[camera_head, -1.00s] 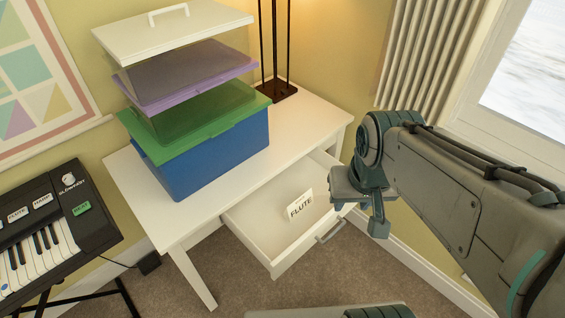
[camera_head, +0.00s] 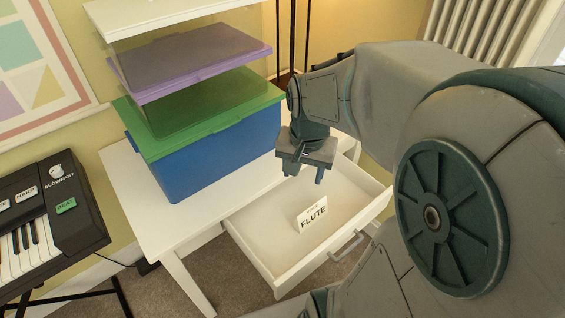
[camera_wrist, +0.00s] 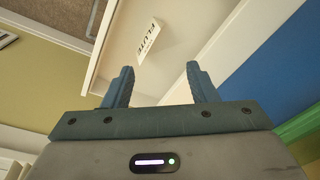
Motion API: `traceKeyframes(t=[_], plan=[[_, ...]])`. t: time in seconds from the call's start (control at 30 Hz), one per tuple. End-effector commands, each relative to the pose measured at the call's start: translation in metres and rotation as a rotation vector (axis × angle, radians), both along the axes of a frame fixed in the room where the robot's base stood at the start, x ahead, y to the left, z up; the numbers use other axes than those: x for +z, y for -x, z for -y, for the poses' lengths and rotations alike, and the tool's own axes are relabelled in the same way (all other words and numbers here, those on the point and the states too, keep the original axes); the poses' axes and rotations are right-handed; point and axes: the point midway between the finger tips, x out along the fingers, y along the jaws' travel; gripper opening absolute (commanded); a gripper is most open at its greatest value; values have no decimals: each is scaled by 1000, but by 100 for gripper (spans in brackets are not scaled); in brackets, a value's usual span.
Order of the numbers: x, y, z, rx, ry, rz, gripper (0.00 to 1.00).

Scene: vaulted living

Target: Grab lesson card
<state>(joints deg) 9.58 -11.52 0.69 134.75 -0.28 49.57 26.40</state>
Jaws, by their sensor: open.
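The lesson card (camera_head: 312,215) is a small white card marked "FLUTE", standing tilted inside the open drawer (camera_head: 262,252) of the white table. It also shows in the wrist view (camera_wrist: 150,40), beyond the fingertips and a little left of the middle between them. My gripper (camera_head: 304,176) is open and empty. It hangs above the back part of the drawer, apart from the card. In the wrist view its two blue-grey fingers (camera_wrist: 160,80) are spread wide with nothing between them.
Stacked lidded boxes, with a blue one (camera_head: 210,160) at the bottom, stand on the white table (camera_head: 150,215) left of my gripper. A dark lamp stand is behind. A keyboard (camera_head: 45,225) is at the far left. The drawer's front has a grey handle (camera_head: 346,246).

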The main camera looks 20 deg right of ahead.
Motion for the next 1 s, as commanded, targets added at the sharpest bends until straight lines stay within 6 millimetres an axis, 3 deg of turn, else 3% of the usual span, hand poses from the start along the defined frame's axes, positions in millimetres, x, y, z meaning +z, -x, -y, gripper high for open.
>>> traceKeyframes(t=[0.03,0.23,0.5,0.8,1.0], plan=[[-38,-10,11,-100,-13,-26,53],[-103,-38,46,-431,-48,-84,53],[-140,-49,67,-607,-62,-113,53],[-197,-48,67,-612,-62,-117,53],[-216,-49,67,-610,-62,-112,53]])
